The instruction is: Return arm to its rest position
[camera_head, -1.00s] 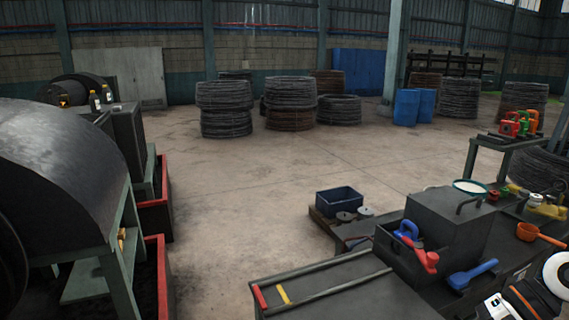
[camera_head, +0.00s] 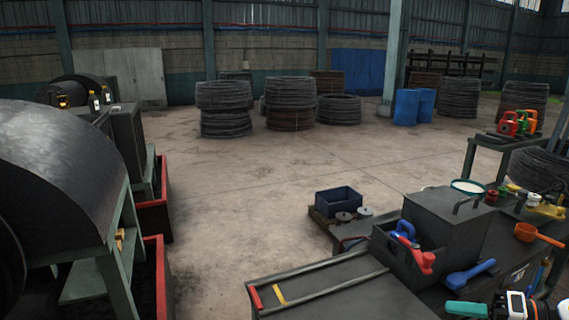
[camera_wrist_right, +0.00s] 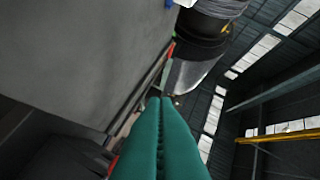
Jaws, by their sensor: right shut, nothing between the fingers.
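My right gripper (camera_head: 467,309) shows at the bottom right edge of the head view, its teal fingers pointing left beside the front of the dark workbench. In the right wrist view the two long teal fingers of the right gripper (camera_wrist_right: 155,105) lie together, shut and empty. The rest of my right arm is mostly cut off by the frame. My left arm and gripper are not in view.
A dark lidded box (camera_head: 445,225) stands on the bench near a blue scoop (camera_head: 470,273) and an orange ladle (camera_head: 538,236). A large dark drum (camera_head: 60,150) stands at the left. The floor between is open. A plain grey surface (camera_wrist_right: 70,50) fills the wrist view's left.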

